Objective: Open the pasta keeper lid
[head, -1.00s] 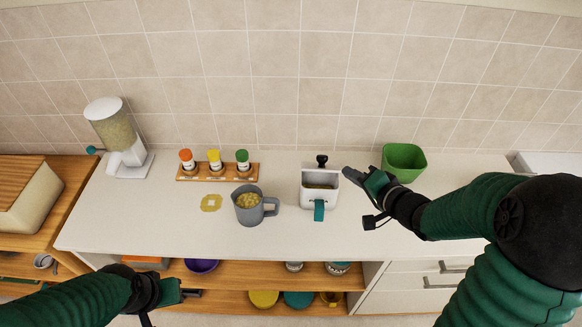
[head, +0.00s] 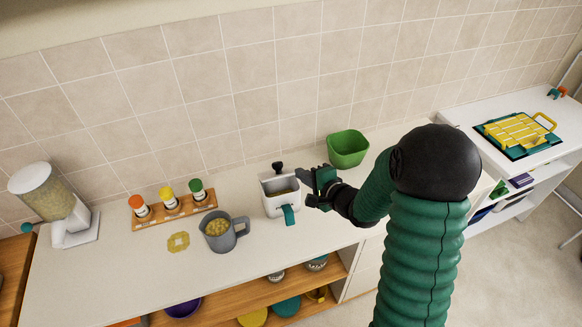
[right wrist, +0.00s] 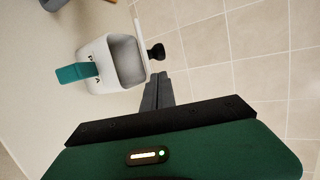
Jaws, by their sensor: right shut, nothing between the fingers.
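The pasta keeper appears to be the white box (head: 272,204) on the counter, with a teal handle (head: 289,215) at its front. Its top is open and the inside shows. Its lid stands upright at the back edge, with a black knob (head: 278,167) pointing toward the wall. The right wrist view also shows the box (right wrist: 112,77) and the knob (right wrist: 157,53). My right gripper (head: 303,179) is shut and empty, close beside the box's right side. In the right wrist view its fingertips (right wrist: 154,76) are near the lid and knob; contact cannot be told. My left gripper is out of view.
A grey mug (head: 216,241) of yellow pieces stands left of the box. A green bin (head: 347,148) stands behind and right of my gripper. A spice rack (head: 174,214) and a dispenser (head: 45,190) stand further left.

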